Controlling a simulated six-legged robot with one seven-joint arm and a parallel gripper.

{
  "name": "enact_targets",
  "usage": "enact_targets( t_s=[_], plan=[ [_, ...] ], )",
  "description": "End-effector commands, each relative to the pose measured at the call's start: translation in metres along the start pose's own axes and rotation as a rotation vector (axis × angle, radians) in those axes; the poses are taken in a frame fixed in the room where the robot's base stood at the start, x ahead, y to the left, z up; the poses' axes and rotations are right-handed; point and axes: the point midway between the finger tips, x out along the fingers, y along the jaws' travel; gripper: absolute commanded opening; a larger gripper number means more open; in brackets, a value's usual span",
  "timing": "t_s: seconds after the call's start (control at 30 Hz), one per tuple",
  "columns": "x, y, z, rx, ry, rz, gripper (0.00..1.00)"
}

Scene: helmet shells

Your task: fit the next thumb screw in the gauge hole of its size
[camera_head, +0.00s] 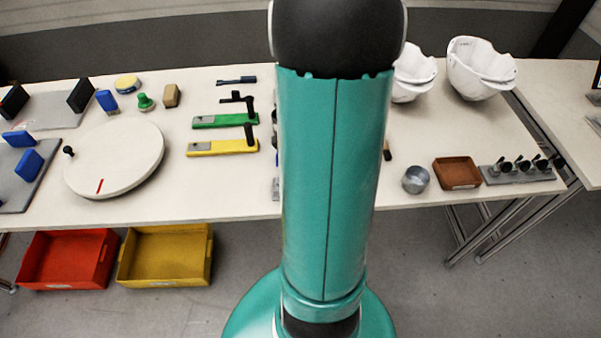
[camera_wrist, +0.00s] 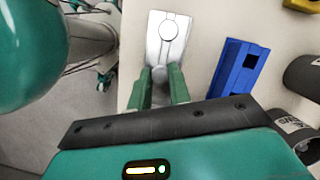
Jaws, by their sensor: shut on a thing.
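My gripper (camera_wrist: 161,78) shows in the wrist view, its two green fingers shut on a small grey rounded piece (camera_wrist: 158,74), which looks like the thumb screw. The fingers hide most of it. Just beyond the fingertips lies a pale grey plate (camera_wrist: 155,53) with round, disc-like features on its face, which looks like the gauge. I cannot tell hole sizes, or whether the screw touches the plate. In the head view my arm hides my gripper; a small grey piece (camera_head: 276,188) shows beside the arm near the table's front edge.
In the wrist view a blue block (camera_wrist: 238,70) lies right of the plate, with dark cylinders (camera_wrist: 298,132) further right. In the head view a metal cup (camera_head: 415,180), brown tray (camera_head: 457,173) and black-knobbed rack (camera_head: 518,174) stand right of my arm. A turntable (camera_head: 115,158) stands left.

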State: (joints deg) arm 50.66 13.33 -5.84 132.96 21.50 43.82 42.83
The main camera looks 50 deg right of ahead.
Motion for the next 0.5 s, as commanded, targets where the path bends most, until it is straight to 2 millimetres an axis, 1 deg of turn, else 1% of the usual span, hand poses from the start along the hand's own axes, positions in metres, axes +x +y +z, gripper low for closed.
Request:
enact_targets(
  t_s=[0.13,0.17,0.2,0.27,0.3,0.5],
  plan=[
    [0.0,0.0,0.0,0.0,0.0,0.0,0.0],
    [0.0,0.0,0.0,0.0,0.0,0.0,0.21],
    [0.0,0.0,0.0,0.0,0.0,0.0,0.29],
    [0.0,0.0,0.0,0.0,0.0,0.0,0.41],
    [0.0,0.0,0.0,0.0,0.0,0.0,0.45],
    [0.0001,0.0,0.0,0.0,0.0,0.0,0.45]
  ],
)
